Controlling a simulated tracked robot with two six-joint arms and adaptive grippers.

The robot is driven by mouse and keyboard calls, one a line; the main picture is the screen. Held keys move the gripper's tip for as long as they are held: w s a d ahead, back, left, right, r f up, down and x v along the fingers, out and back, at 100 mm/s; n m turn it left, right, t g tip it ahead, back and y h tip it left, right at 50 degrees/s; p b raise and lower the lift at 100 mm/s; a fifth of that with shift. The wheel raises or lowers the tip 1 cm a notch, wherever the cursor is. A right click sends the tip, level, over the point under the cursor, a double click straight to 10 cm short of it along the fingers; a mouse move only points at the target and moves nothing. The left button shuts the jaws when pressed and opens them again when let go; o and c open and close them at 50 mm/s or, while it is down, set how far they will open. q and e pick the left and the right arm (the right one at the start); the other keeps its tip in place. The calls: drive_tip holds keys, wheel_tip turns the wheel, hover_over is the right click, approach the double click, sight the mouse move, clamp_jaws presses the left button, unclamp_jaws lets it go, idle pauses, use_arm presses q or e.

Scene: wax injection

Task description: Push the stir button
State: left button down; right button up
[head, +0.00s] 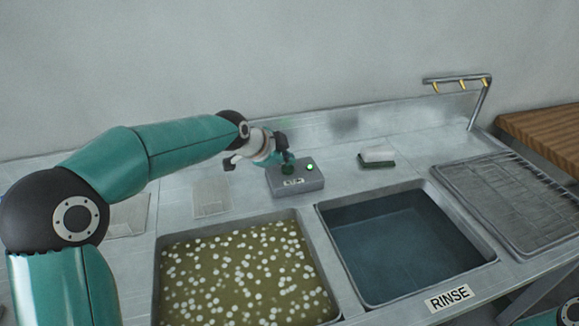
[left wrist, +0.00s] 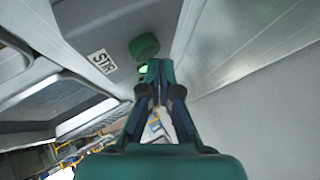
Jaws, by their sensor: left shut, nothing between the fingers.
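A grey control box (head: 312,183) stands on the steel counter behind the two basins. It has a dark green button (left wrist: 144,47), a lit green lamp (head: 309,167) and a white label (left wrist: 102,61) that seems to read STIR. The lamp also shows in the left wrist view (left wrist: 143,70), close by the fingertips. My left gripper (head: 287,158) is shut and empty, its tips over the box by the button. In the left wrist view the fingertips (left wrist: 159,66) appear beside the button; I cannot tell whether they touch it. My right gripper is not in view.
A basin of cloudy yellowish liquid with many white pellets (head: 157,284) is at front centre. A dark water basin (head: 322,222) marked RINSE (head: 449,297) is right of it. A brush (head: 377,157), a drain rack (head: 510,195) and a hook rail (head: 457,79) are farther right.

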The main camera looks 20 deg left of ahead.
sight(287, 168)
use_arm(q)
drive_tip(key=shift+r, duration=0.1)
drive_tip(key=shift+r+p, duration=2.05)
drive_tip(key=shift+r, duration=0.95)
drive_tip(key=shift+f, duration=0.15)
